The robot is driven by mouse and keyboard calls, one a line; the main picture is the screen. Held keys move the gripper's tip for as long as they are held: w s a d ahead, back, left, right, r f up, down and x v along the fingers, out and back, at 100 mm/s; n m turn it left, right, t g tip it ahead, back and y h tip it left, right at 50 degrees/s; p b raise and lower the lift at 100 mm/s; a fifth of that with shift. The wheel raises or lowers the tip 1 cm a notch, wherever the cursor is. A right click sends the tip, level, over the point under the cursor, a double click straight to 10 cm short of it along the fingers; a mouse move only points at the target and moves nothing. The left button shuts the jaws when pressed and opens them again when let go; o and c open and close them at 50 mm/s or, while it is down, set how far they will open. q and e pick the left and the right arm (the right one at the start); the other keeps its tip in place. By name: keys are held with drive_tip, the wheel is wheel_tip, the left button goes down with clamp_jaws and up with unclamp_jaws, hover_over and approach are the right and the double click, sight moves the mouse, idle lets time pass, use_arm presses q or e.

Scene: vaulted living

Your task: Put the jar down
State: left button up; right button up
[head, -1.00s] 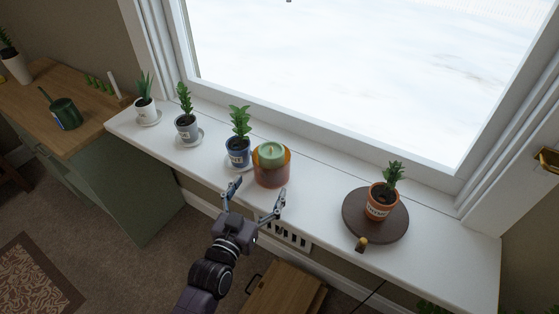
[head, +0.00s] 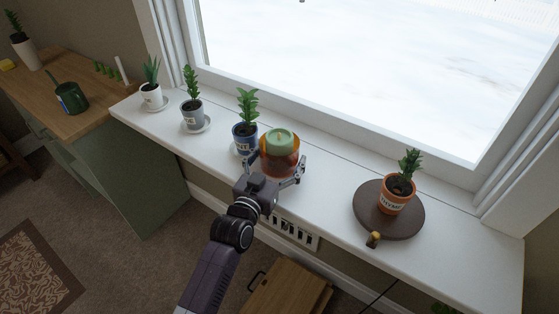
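The jar (head: 280,158) is amber glass with a pale green top and stands upright on the white windowsill (head: 330,190) in the head view. My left gripper (head: 276,163) has its fingers spread on either side of the jar's near part. The fingers look about as wide apart as before, and no firm squeeze shows. The gripper's body hides part of the jar's lower front. My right gripper is not in view.
A blue pot with a plant (head: 245,138) stands close left of the jar. Grey (head: 193,113) and white (head: 152,97) potted plants stand further left. A dark round board (head: 370,222) holds a terracotta pot (head: 396,194) at right. The sill between jar and board is clear.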

use_arm(q)
drive_tip(key=c, duration=1.2)
drive_tip(key=shift+r, duration=0.2)
drive_tip(key=shift+c, duration=0.5)
